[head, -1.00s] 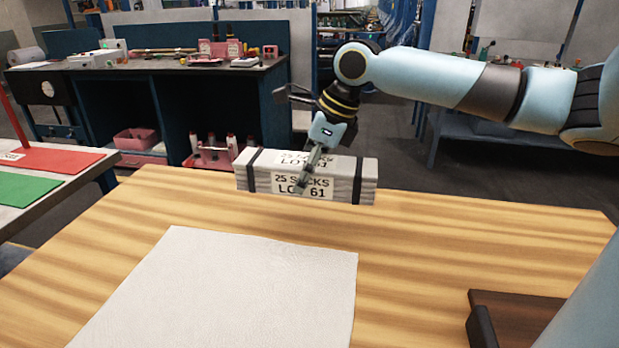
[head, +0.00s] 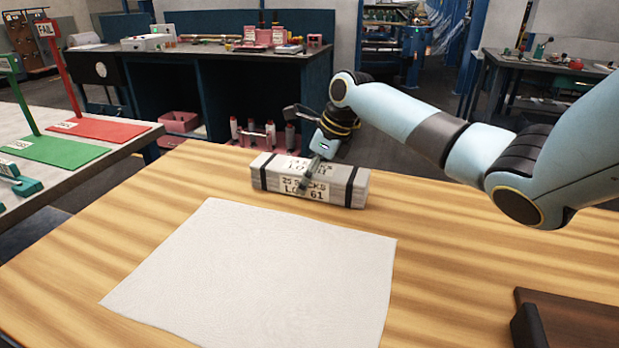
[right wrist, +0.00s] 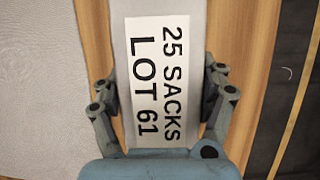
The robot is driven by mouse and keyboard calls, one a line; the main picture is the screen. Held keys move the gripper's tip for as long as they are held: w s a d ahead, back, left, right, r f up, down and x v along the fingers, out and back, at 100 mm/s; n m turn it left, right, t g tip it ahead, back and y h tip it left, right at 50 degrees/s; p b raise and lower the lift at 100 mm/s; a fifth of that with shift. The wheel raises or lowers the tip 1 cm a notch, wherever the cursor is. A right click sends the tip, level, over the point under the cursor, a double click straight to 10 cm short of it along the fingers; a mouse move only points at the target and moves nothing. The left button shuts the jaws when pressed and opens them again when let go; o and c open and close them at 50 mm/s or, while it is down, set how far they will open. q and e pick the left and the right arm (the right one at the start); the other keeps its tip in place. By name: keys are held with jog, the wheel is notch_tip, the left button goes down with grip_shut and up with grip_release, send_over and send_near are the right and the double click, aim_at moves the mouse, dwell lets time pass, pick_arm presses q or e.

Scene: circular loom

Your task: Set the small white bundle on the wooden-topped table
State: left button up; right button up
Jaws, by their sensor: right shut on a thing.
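The small white bundle (head: 335,184) has dark straps near its ends and a label reading "25 SACKS LOT 61". It is at the far part of the wooden-topped table (head: 450,235), low over or on the wood; I cannot tell for certain whether it touches. My right gripper (head: 308,178) comes down from above and is shut on the bundle at its middle. In the right wrist view the bundle (right wrist: 185,12) lies between the two fingers (right wrist: 160,98), its label facing the camera. My left gripper is not in view.
A white cloth (head: 260,270) lies flat on the table, nearer than the bundle. A dark wooden item (head: 575,325) is at the near right. A side table at left holds a green mat (head: 55,150) and a red mat (head: 100,130). Wood right of the cloth is clear.

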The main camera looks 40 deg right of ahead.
jog(key=o, duration=1.7)
jog(key=p+v, duration=0.2)
jog(key=v, duration=1)
jog(key=shift+s+r, duration=0.1)
